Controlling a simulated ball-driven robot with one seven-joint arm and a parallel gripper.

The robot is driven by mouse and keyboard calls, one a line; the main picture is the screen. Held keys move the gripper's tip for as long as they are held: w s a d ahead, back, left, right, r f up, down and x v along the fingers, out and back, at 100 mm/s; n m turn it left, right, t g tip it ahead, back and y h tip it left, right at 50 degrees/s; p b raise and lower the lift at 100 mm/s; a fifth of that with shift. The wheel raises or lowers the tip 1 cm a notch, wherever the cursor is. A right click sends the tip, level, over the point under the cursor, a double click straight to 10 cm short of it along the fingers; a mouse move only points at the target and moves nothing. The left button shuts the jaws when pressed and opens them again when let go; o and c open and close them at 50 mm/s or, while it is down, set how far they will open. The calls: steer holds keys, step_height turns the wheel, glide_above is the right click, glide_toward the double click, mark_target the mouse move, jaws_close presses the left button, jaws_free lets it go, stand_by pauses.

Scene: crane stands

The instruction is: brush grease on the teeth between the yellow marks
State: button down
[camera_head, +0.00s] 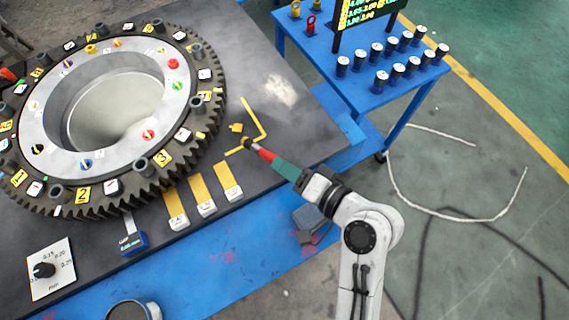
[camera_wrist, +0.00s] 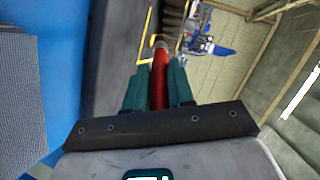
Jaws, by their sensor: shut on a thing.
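A large dark toothed ring gear (camera_head: 178,163) with a pale inner ring lies at the left of the head view. Yellow numbered tags, including a "3" tag (camera_head: 162,158) and a "2" tag (camera_head: 83,195), sit on its rim. My gripper (camera_head: 278,163) has green fingers and is shut on a red-handled brush (camera_head: 264,154). The brush points up-left, its tip end near a yellow corner marking on the table and apart from the gear. In the wrist view the red handle (camera_wrist: 159,78) lies between the green fingers; its far end shows pale, and the bristles are not clear.
Yellow strips with white ends (camera_head: 228,180) lie between gear and table edge. A blue gauge (camera_head: 134,243) and a dial plate (camera_head: 50,268) are near the front. A blue side table (camera_head: 365,98) holds several dark cylinders. White cable loops (camera_head: 455,215) lie on the floor.

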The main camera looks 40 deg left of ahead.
steer(key=shift+s+a, duration=0.45)
steer(key=shift+a, duration=0.35)
steer(key=shift+s+a, duration=0.4)
steer(key=shift+a, duration=0.4)
steer(key=shift+s+a, duration=0.45)
steer(key=shift+a, duration=0.35)
steer(key=shift+s+a+p, duration=0.25)
steer(key=shift+s+a, duration=0.1)
steer(key=shift+a, duration=0.35)
steer(key=shift+s+a+p, duration=0.25)
steer(key=shift+s+a, duration=0.1)
steer(key=shift+a, duration=0.3)
steer(key=shift+w, duration=0.1)
